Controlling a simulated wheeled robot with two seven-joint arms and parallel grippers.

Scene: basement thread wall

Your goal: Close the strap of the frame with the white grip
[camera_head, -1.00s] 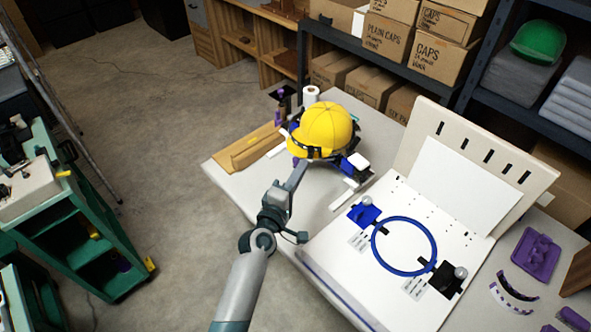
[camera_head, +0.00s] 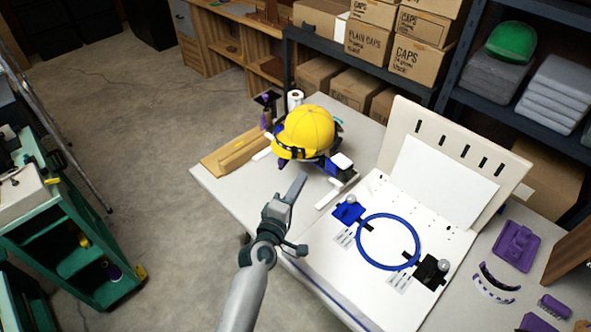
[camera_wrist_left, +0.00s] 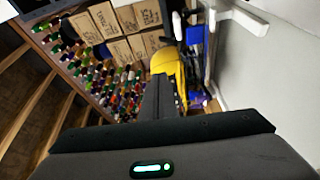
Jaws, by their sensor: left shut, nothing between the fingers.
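A yellow cap (camera_head: 308,130) sits on a dark and blue frame on the table, with a white block like a grip (camera_head: 341,162) at its right. A dark strap (camera_head: 287,151) runs across the cap's lower front; whether it is fastened is too small to tell. My left gripper (camera_head: 302,178) is shut and empty, its tips just in front of the cap and apart from it in the picture. In the left wrist view the shut fingers (camera_wrist_left: 165,95) point toward the cap (camera_wrist_left: 166,66), with blue parts (camera_wrist_left: 195,60) beside it. My right gripper is not in view.
A blue hoop (camera_head: 388,242) lies on a white board at the right, before an upright slotted panel (camera_head: 510,180). A wooden piece (camera_head: 235,152) lies left of the cap. Purple parts (camera_head: 516,245) are at the far right. A green cart (camera_head: 85,250) stands left; floor between is clear.

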